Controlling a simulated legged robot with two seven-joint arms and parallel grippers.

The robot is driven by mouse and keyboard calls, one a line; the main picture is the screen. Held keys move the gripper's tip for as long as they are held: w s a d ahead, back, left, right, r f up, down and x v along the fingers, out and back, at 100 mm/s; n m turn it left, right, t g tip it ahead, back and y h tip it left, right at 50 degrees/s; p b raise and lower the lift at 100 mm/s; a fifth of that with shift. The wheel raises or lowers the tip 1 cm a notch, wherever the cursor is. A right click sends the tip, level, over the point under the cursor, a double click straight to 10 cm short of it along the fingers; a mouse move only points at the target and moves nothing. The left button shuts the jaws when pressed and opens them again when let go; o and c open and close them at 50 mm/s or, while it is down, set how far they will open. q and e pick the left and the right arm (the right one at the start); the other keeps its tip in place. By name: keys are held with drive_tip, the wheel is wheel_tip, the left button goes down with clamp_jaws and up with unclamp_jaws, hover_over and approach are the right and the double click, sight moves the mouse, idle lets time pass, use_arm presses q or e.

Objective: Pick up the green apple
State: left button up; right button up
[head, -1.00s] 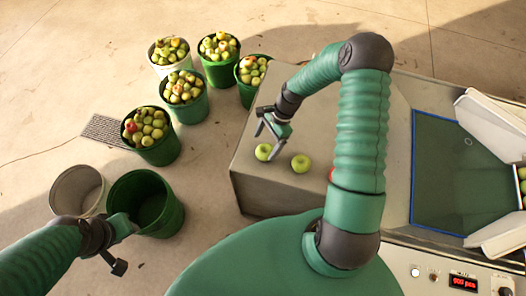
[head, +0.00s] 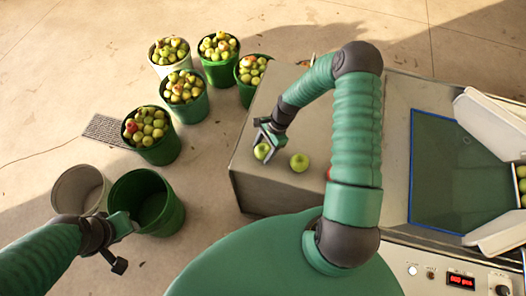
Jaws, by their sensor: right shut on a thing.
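Two green apples are on the grey metal top (head: 262,185) of the machine. The left green apple (head: 261,152) is between the fingers of my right gripper (head: 262,145), which is shut on it. It appears to rest at the surface; I cannot tell whether it is lifted. The other green apple (head: 299,162) sits a little to the right, apart from the gripper. My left gripper (head: 128,225) is at the lower left, over the rim of an empty green bucket; its finger gap is not clear.
Several buckets full of apples, such as the green bucket (head: 160,153), stand on the floor at the left. An empty white bucket (head: 62,202) and an empty green bucket (head: 170,222) stand nearer. A blue-edged screen panel (head: 450,170) lies at the right.

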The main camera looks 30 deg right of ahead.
sight(262, 149)
drive_tip(key=shift+d, duration=0.1)
drive_tip(key=shift+c, duration=0.4)
drive_tip(key=shift+r, duration=0.3)
wheel_tip(262, 149, up, 3)
drive_tip(key=shift+s+f+b, duration=0.1)
drive_tip(key=shift+s+b, duration=0.05)
drive_tip(key=shift+b, duration=0.3)
drive_tip(key=s+a+r+b, duration=0.1)
drive_tip(key=s, duration=1.4)
drive_tip(key=shift+s+a+r, duration=0.2)
drive_tip(key=shift+s+r, duration=0.05)
drive_tip(key=shift+s, duration=0.05)
